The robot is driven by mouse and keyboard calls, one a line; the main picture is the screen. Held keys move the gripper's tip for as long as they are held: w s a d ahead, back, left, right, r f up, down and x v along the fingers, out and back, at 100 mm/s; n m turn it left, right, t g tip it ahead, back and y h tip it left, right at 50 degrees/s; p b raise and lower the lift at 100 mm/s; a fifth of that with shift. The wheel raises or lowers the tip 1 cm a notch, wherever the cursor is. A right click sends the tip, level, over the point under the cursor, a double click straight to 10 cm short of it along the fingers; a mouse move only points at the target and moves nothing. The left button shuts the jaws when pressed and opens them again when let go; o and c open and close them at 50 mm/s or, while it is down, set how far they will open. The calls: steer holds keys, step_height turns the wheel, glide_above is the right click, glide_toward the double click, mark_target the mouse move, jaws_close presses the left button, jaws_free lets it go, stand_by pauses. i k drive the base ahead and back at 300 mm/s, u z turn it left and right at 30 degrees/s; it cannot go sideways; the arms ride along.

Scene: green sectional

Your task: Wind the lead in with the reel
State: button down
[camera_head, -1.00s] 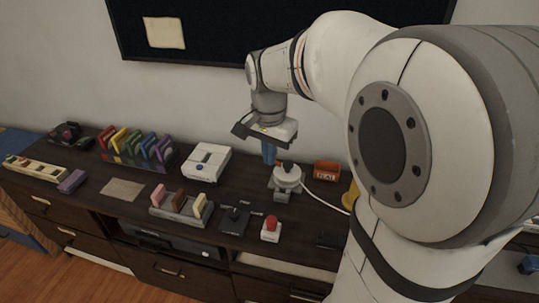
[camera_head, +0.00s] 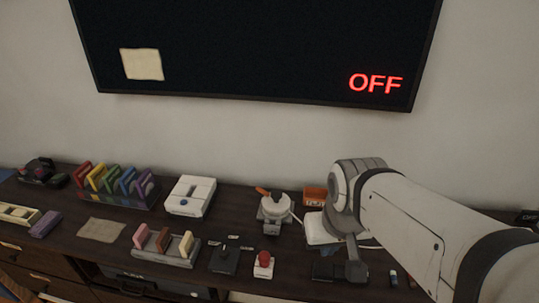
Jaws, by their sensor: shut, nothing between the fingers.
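The reel (camera_head: 274,207), a round pale drum on a grey stand, is on the dark cabinet top near the middle. An orange part (camera_head: 263,191) shows at its upper left. The white lead (camera_head: 297,218) leaves its right side and passes behind my arm, so its far end is hidden. My gripper (camera_head: 357,271) is low over the cabinet to the right of the reel, apart from it. It is seen small and partly covered by my wrist; it is shut and holds nothing.
An orange box (camera_head: 314,196) stands behind and right of the reel. A white box (camera_head: 191,196) is to its left. A red-topped button (camera_head: 263,265) and a dark joystick-like block (camera_head: 230,256) are in front. A wall screen (camera_head: 250,50) reads OFF at its right.

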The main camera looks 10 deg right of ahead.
mark_target(275, 203)
steer(key=z, duration=1.4)
steer(key=k, duration=0.95)
steer(key=u, duration=1.15)
steer(key=i, duration=1)
steer(key=u, duration=0.1)
